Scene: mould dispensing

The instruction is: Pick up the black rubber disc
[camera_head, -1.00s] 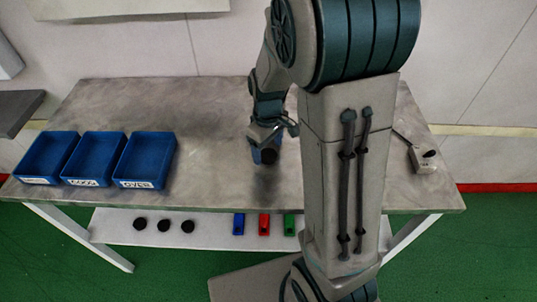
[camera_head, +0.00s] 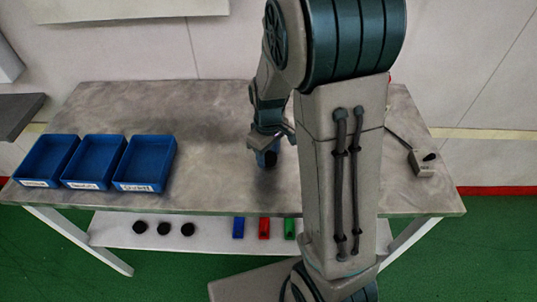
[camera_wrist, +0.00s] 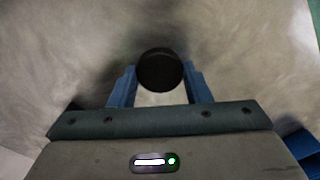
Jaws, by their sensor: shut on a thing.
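The black rubber disc (camera_wrist: 161,70) is held between the two blue fingers of my gripper (camera_wrist: 160,88) in the wrist view. The fingers are shut on its sides. In the head view my gripper (camera_head: 266,158) hangs over the middle of the table, and the dark disc (camera_head: 270,159) shows at its tip. A dark shadow lies on the table just below, so the disc seems to be above the surface. The exact height is hard to tell.
Three blue bins (camera_head: 145,161) with white labels stand on the left of the grey metal table (camera_head: 215,190). On the lower shelf (camera_head: 212,232) lie several black discs (camera_head: 163,228) and blue, red (camera_head: 264,228) and green pieces. A small grey box (camera_head: 422,164) with a cable sits at the right.

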